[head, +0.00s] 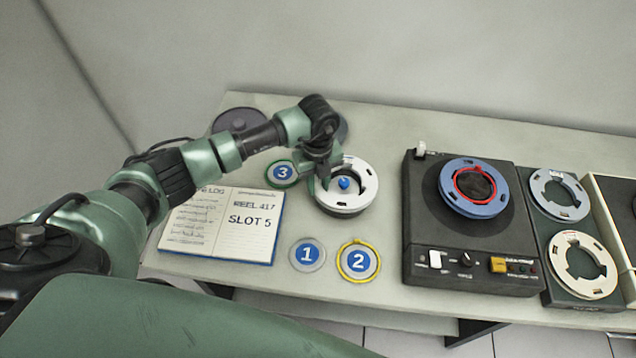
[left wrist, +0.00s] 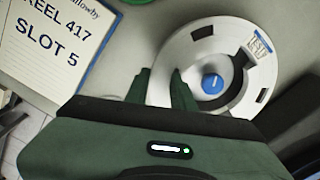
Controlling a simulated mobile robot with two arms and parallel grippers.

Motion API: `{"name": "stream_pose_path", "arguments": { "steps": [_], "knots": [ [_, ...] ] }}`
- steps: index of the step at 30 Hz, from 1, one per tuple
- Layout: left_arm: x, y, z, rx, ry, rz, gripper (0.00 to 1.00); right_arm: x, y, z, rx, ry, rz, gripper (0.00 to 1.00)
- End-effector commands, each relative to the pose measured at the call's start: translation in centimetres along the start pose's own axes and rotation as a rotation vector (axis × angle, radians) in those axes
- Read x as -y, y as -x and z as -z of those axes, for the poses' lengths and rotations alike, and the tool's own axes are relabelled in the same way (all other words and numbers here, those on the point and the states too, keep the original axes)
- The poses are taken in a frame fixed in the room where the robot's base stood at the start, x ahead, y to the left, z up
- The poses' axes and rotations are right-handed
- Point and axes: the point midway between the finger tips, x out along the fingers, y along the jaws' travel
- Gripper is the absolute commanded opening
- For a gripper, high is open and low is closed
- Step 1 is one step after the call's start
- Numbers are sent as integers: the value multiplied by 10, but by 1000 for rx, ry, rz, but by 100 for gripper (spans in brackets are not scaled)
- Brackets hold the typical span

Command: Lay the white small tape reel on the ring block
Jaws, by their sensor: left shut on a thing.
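The white small tape reel (head: 361,170) is a white ring with dark slots, at the middle of the table. It also shows in the left wrist view (left wrist: 211,35), with a small printed label on it. A blue round knob (head: 344,184) shows in its central hole. A pale and dark rim shows under the reel's near edge; I cannot tell whether this is the ring block. My left gripper (left wrist: 172,88) is shut on the reel's left side, its fingers pointing down. The fingers hide part of the reel. My right gripper is not in view.
Left of the reel lie an open log book (head: 240,222) and disc 3 (head: 282,173). Discs 1 (head: 307,254) and 2 (head: 358,260) lie in front. A dark tape deck (head: 425,215) with a blue reel stands right, beside a dark slab (head: 553,232) bearing two rings.

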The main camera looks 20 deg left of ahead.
Motion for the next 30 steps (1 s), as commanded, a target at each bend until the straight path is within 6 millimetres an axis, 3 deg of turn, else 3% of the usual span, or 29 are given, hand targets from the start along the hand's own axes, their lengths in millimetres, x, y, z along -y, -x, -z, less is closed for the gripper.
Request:
{"name": "stream_pose_path", "arguments": {
  "steps": [30],
  "knots": [
    [0,-16,-1,0,0,1,0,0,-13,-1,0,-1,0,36]
  ]
}}
